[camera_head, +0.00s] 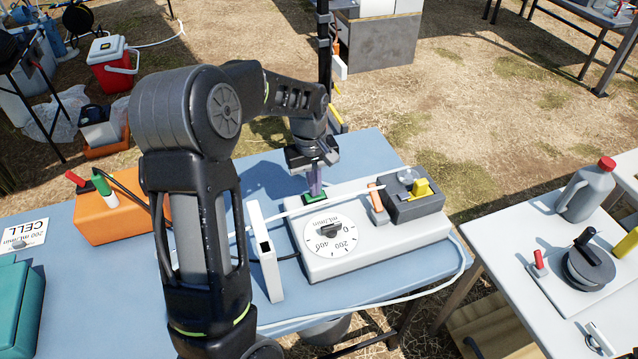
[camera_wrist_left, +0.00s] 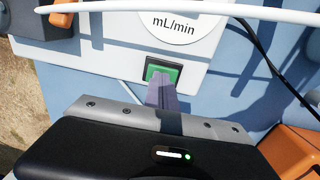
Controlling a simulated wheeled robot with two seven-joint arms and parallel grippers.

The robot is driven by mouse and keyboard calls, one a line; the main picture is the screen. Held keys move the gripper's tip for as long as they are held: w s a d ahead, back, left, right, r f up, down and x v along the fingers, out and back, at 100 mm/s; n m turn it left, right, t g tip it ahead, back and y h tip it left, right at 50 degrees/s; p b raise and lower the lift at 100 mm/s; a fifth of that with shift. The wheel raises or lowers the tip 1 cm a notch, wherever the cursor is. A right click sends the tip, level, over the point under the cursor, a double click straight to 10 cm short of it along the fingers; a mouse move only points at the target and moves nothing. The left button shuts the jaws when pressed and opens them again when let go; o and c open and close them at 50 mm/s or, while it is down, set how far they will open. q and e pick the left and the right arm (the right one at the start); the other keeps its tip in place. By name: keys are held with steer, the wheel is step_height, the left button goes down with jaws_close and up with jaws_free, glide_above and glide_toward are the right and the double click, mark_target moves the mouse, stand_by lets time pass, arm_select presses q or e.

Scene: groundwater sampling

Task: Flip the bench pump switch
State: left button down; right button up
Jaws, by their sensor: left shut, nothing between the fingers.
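The bench pump is a white box (camera_head: 400,236) on the blue table, with a round mL/min dial (camera_head: 331,233) on top. Its green rocker switch (camera_head: 311,198) sits in a dark frame at the far left corner of the top. In the left wrist view the switch (camera_wrist_left: 163,69) shows just beyond the fingertips. My left gripper (camera_head: 315,191) is shut and empty, pointing down at the switch. Its fingertips (camera_wrist_left: 158,82) overlap the switch's near edge in the picture; I cannot tell whether they touch it. My right gripper is not in view.
A white tube (camera_head: 462,262) runs across and around the pump. A dark grey block with a yellow part (camera_head: 415,205) and an orange clip (camera_head: 377,204) are at the pump's right. An orange box (camera_head: 110,222) and a white upright panel (camera_head: 264,255) stand to the left.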

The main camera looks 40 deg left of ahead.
arm_select(q)
steer(key=shift+s+a+f, duration=0.3)
steer(key=shift+s+f, duration=0.2)
steer(key=shift+s, duration=0.1)
steer(key=shift+r, duration=0.1)
steer(key=r+p, duration=0.1)
steer(key=r, duration=0.1)
steer(key=r+p, duration=0.2)
steer(key=shift+w+a+r, duration=0.1)
steer(key=shift+w, duration=0.1)
step_height(320, 180, up, 11)
steer(key=shift+f+b, duration=0.2)
steer(key=shift+b, duration=0.1)
